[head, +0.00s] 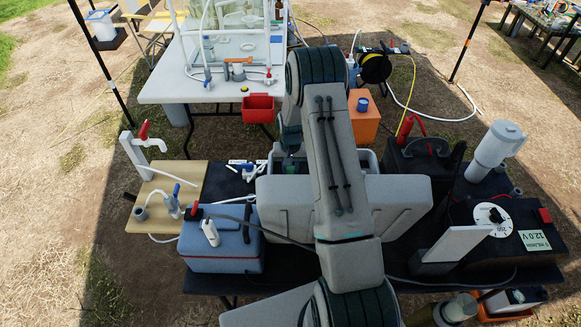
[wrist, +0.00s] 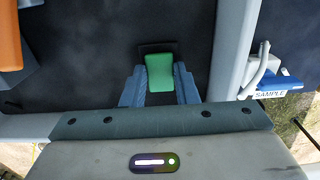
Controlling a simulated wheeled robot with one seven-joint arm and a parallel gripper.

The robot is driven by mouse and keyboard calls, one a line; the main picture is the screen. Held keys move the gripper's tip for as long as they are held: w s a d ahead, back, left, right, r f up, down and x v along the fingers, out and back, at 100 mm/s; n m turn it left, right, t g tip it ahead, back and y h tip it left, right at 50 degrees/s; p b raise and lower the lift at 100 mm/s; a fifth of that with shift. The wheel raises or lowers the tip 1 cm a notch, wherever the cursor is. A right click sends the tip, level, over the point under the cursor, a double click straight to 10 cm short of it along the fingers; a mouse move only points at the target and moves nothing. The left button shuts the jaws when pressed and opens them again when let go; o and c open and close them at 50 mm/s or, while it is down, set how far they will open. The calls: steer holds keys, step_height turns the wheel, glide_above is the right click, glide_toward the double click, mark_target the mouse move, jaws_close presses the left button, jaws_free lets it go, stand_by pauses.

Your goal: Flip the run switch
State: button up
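A green rocker switch (wrist: 159,72) in a black surround sits on a dark surface in the wrist view. I take it to be the run switch. My gripper (wrist: 160,72) has its two blue-grey fingers apart, one on each side of the green rocker, with narrow gaps showing. I cannot tell whether a finger touches it. In the head view my arm hides most of the gripper, and a small green patch (head: 290,163) shows beside it inside a grey-walled container.
Grey walls (wrist: 232,45) flank the switch. A white part labelled SAMPLE (wrist: 270,94) lies to the right. In the head view, a blue cooler (head: 222,242) stands left, a black box with a dial (head: 493,216) stands right, and a white table (head: 165,85) is behind.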

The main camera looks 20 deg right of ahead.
steer(key=shift+c, duration=1.4)
steer(key=shift+f+t+b, duration=0.25)
steer(key=shift+t+b, duration=0.15)
steer(key=shift+b, duration=0.85)
steer(key=shift+s+a+t+h+b, duration=0.1)
steer(key=shift+s+t+h+b, duration=0.2)
steer(key=shift+b, duration=0.65)
steer(key=shift+r+t+b, duration=0.1)
steer(key=shift+t+b, duration=0.2)
steer(key=shift+b, duration=0.15)
steer(key=shift+r, duration=0.1)
steer(key=o, duration=1)
steer(key=shift+r, duration=0.15)
step_height(320, 180, up, 13)
steer(key=s+b, duration=0.2)
steer(key=shift+s+a+r, duration=0.15)
steer(key=shift+s+a, duration=0.1)
steer(key=shift+a, duration=0.2)
